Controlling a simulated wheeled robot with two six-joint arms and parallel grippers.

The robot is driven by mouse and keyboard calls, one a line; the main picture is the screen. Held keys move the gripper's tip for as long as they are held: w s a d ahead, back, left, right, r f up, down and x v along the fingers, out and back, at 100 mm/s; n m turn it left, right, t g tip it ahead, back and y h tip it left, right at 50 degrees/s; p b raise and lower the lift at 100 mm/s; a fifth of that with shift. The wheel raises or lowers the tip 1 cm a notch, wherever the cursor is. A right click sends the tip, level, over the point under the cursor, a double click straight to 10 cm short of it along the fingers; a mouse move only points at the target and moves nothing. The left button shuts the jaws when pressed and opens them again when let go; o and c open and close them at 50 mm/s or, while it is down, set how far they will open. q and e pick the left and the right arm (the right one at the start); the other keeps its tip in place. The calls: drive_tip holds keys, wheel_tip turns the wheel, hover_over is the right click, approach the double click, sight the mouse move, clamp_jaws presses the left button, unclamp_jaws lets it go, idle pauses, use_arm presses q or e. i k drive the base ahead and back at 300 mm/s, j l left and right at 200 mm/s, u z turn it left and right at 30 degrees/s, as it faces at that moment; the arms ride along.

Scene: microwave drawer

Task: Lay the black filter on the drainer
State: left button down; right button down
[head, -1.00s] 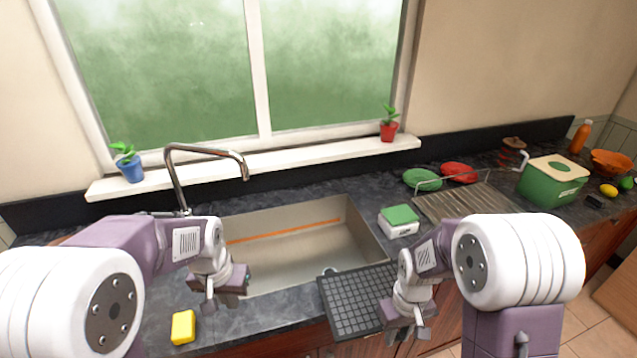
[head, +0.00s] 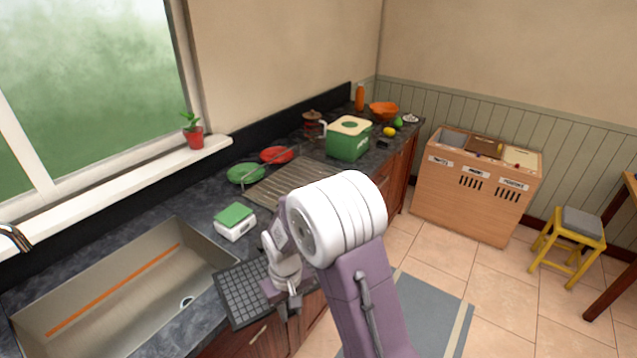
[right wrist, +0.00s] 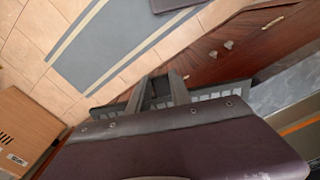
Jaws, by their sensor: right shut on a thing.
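The black filter (head: 243,293), a flat dark panel with a grid of small squares, is in my right gripper (head: 283,300). The gripper is shut on its right edge and holds it by the front edge of the counter, right of the sink. In the right wrist view, the fingers (right wrist: 160,92) grip the filter (right wrist: 215,92), mostly hidden behind the gripper body. The drainer (head: 280,184), a ribbed metal surface on the counter, lies farther back and to the right, partly hidden by my right arm. My left gripper is out of view.
A green-and-white box (head: 235,222) sits between the sink (head: 120,290) and the drainer. A green plate (head: 246,173) and a red plate (head: 276,155) stand at the drainer's back, by a wire rack. A green bin (head: 348,140) stands beyond it. The drainer's visible surface is bare.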

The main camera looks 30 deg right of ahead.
sight(304, 184)
drive_tip(key=i+l+z, duration=0.1)
drive_tip(key=l+z, duration=0.35)
drive_tip(key=i+l+z, duration=0.15)
drive_tip(key=l+z, duration=0.3)
drive_tip(key=i+l+z, duration=0.2)
drive_tip(key=z, duration=0.25)
drive_tip(key=i+l+u, duration=0.2)
drive_tip(key=u, duration=0.15)
drive_tip(key=i+l+u, duration=0.4)
drive_tip(key=i+j+u, duration=0.1)
drive_tip(key=u, duration=0.25)
drive_tip(key=i+u, duration=0.5)
drive_tip(key=u, duration=0.25)
